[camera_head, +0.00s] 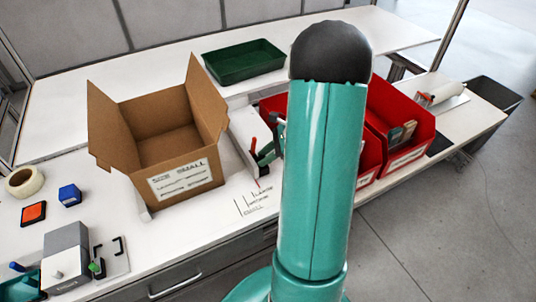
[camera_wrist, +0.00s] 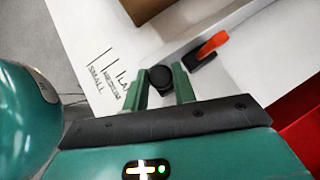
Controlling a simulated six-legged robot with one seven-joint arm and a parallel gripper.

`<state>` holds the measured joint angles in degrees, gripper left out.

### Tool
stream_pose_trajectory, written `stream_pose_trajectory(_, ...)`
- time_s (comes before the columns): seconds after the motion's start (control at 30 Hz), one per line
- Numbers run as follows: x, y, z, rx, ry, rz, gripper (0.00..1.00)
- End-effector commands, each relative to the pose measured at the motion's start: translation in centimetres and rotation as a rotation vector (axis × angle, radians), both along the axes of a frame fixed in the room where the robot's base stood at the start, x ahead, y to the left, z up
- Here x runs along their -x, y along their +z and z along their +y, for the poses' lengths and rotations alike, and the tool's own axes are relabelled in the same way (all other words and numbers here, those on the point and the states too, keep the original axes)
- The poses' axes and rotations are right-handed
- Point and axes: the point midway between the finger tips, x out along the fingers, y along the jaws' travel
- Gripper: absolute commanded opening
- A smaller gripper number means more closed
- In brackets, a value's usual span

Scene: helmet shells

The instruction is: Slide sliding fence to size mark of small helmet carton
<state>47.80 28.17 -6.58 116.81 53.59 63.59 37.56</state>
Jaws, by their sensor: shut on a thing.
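The open brown carton (camera_head: 185,125), labelled SMALL, stands on the white bench left of my arm. The sliding fence (camera_head: 243,137) is a long pale bar beside the carton's right side, with a red-handled lever (camera_wrist: 208,46). Its black knob (camera_wrist: 161,79) sits between my gripper's green fingers (camera_wrist: 161,71), which are shut on it. My gripper also shows in the head view (camera_head: 267,154), partly hidden by my arm. The printed size marks (camera_wrist: 104,70), SMALL, MEDIUM and LARGE, lie on the bench left of the knob. The LARGE mark is nearest the knob and partly covered by a finger.
Red bins (camera_head: 400,135) stand at the right, close to my arm. A green tray (camera_head: 243,62) is at the back. A tape roll (camera_head: 24,182), a blue block (camera_head: 69,194) and a grey device (camera_head: 68,255) are at the left. The bench by the marks is clear.

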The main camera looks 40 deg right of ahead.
Motion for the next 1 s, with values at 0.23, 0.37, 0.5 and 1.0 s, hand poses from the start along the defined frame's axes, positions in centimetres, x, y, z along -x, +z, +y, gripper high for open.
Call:
stream_pose_trajectory(0.23, -1.8, 0.1, 5.8, -0.002, 0.006, -0.002, 0.0)
stream_pose_trajectory(0.37, -2.4, 0.1, 7.9, -0.001, 0.006, -0.003, 0.0)
stream_pose_trajectory(0.5, -2.6, 0.1, 8.7, -0.002, 0.003, -0.002, 0.0)
stream_pose_trajectory(1.0, -2.5, 0.1, 8.5, -0.002, 0.001, -0.001, 0.48)
